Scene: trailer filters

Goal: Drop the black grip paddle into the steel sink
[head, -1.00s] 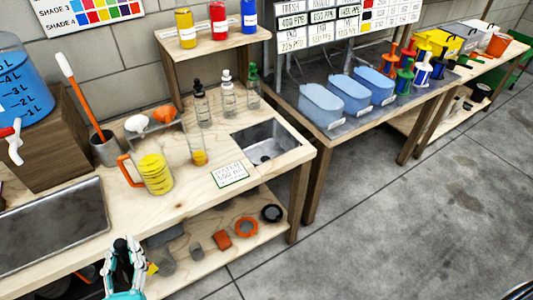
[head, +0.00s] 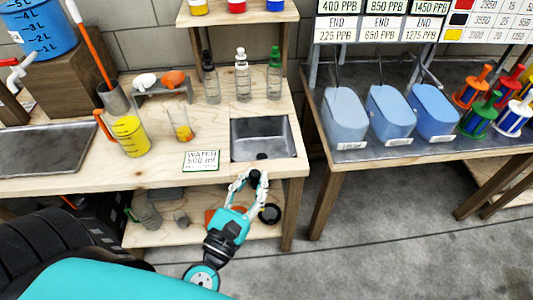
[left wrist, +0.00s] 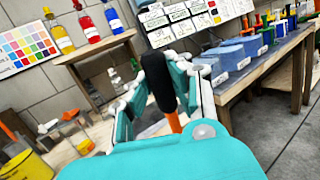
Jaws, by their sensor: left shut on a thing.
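My left gripper (head: 251,183) is shut on the black grip paddle (head: 255,177), just in front of the bench's front edge, below the sink in the picture. In the left wrist view the paddle's black handle (left wrist: 158,82) stands between the fingers, with an orange shaft (left wrist: 174,122) below it. The steel sink (head: 262,138) is a square basin set into the right end of the wooden bench, with a dark spot, probably its drain, near its front. The paddle's far end is hidden. My right gripper is not in view.
A "WATER 500 ml" card (head: 202,160) lies left of the sink. Bottles (head: 243,77) stand behind it. A yellow-filled jug (head: 131,136) and a small beaker (head: 181,123) are further left. A lower shelf (head: 190,236) holds small items. Blue tubs (head: 344,115) stand on the right table.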

